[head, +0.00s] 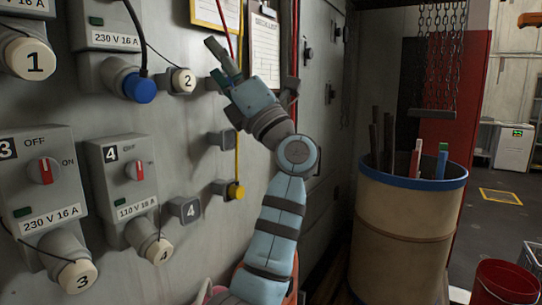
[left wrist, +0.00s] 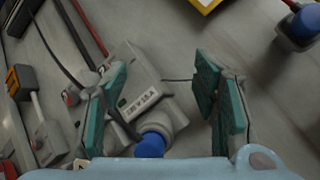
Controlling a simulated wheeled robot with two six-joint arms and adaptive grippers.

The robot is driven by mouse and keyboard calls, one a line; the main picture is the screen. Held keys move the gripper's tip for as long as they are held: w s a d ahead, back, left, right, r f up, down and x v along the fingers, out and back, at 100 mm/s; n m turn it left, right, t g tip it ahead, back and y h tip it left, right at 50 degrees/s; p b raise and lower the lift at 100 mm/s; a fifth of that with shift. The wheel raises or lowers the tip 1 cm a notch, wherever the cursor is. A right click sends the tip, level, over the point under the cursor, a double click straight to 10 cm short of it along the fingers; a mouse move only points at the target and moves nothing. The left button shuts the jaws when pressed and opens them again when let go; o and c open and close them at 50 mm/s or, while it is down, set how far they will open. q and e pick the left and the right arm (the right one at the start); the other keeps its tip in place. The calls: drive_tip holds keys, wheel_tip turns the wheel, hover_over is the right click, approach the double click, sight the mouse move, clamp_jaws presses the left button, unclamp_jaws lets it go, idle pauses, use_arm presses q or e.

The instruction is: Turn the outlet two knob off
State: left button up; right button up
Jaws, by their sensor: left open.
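The outlet two box (head: 115,30) is grey with a 230 V 16 A label and shows only its lower part at the top of the head view. Its knob is above the picture edge there. A blue plug (head: 140,88) sits in its socket, with a cap marked 2 (head: 182,81) beside it. My left gripper (head: 217,62) is open and empty, right of the box. In the left wrist view, the labelled box (left wrist: 150,90) and blue plug (left wrist: 150,146) lie beyond the spread fingers. I cannot clearly make out the knob there.
Outlets three (head: 35,185) and four (head: 122,175) below have red knobs. Clipboards (head: 264,50) hang on the wall behind my gripper. A barrel (head: 405,230) with rods stands at right, with a red bucket (head: 505,283) beyond. Thin cables hang near the outlets.

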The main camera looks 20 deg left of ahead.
use_arm(q)
drive_tip(key=w+d+f+m+t+h, duration=0.2)
drive_tip(key=w+f+m+t+h, duration=0.4)
drive_tip(key=f+m, duration=0.4)
drive_tip(key=w+d+f+m+t+h+p, duration=0.1)
drive_tip(key=w+d+f+m+t+h, duration=0.2)
drive_tip(key=w+f+m+t+h, duration=0.3)
wheel_tip(320, 180, down, 4)
drive_tip(key=w+m+h, duration=0.1)
drive_tip(key=m+h, duration=0.1)
drive_tip(key=m, duration=0.3)
drive_tip(key=shift+w+d+m+t, duration=0.25)
drive_tip(key=shift+d+m+t, duration=0.05)
drive_tip(key=shift+m, duration=0.1)
drive_tip(key=shift+f, duration=0.1)
